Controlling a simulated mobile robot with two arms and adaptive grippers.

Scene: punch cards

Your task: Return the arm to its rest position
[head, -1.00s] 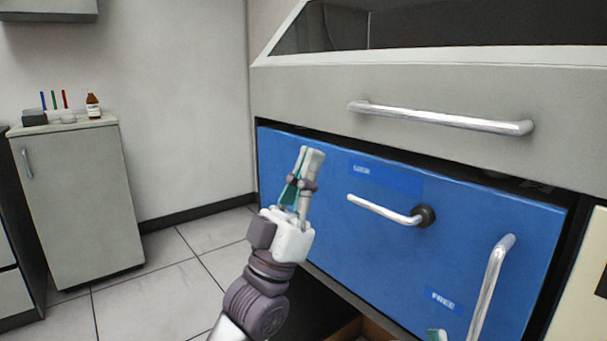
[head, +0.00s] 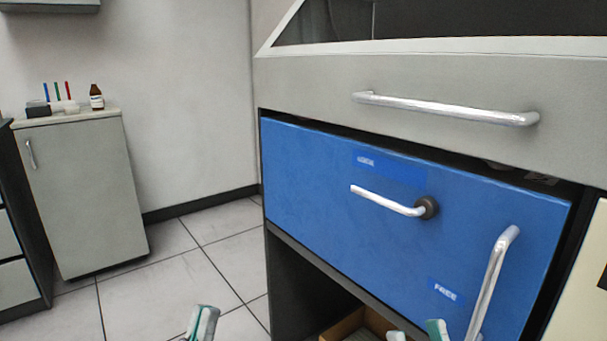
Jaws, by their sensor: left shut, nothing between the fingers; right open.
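My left gripper (head: 202,322) shows only its fingertips at the bottom edge, in front of the floor tiles. It is shut and empty, clear of the cabinet. My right gripper (head: 418,334) shows only its two fingertips at the bottom edge, in front of the lower part of the blue panel. They are apart, with nothing seen between them. The rest of both arms is out of view.
The blue panel (head: 310,185) carries a lever handle (head: 388,202), a vertical bar handle (head: 493,280) and a "FREE" label (head: 445,290). A grey drawer (head: 310,90) is above. An open cardboard box (head: 345,325) sits below. Floor (head: 150,290) at left is clear.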

